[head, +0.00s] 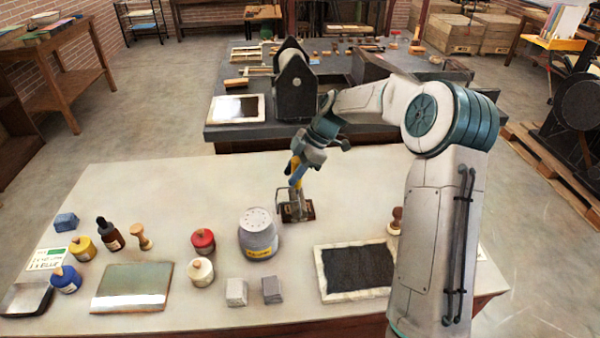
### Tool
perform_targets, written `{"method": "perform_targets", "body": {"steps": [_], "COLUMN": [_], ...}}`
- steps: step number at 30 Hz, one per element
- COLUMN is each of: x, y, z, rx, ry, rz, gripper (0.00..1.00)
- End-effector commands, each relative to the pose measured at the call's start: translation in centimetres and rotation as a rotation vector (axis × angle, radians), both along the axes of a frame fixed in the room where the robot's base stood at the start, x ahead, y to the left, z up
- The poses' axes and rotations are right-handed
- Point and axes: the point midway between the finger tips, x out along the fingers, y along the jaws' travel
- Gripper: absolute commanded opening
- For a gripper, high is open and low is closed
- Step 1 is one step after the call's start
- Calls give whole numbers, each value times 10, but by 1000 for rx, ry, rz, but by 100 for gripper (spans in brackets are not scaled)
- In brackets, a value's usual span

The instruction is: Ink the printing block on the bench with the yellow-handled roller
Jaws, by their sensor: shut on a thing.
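My gripper (297,176) is over the middle back of the pale bench (180,190), shut on the yellow handle of the roller (296,162). The roller hangs handle up, with its metal frame and head at the bottom. The head is at a small brown-edged block (309,213), which looks like the printing block. The roller partly hides it, and I cannot tell whether they touch or whether the block's face is inked. A black, rough-looking slab with a pale frame (357,294) lies to the front right, partly behind my arm.
A grey tub (258,237) stands just left of the block. Ink jars (203,241), bottles and a greenish plate (132,288) fill the left. The bench's back left is clear.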

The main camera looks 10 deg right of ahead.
Motion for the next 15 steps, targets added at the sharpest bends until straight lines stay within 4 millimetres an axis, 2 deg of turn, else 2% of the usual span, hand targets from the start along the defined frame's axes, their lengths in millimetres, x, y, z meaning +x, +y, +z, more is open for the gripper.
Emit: {"method": "perform_targets", "body": {"steps": [5, 15], "x": [0, -1], "y": [5, 30], "z": [1, -1], "rx": [0, 1], "ry": [-1, -1], "rz": [0, 3], "gripper": [9, 9]}}
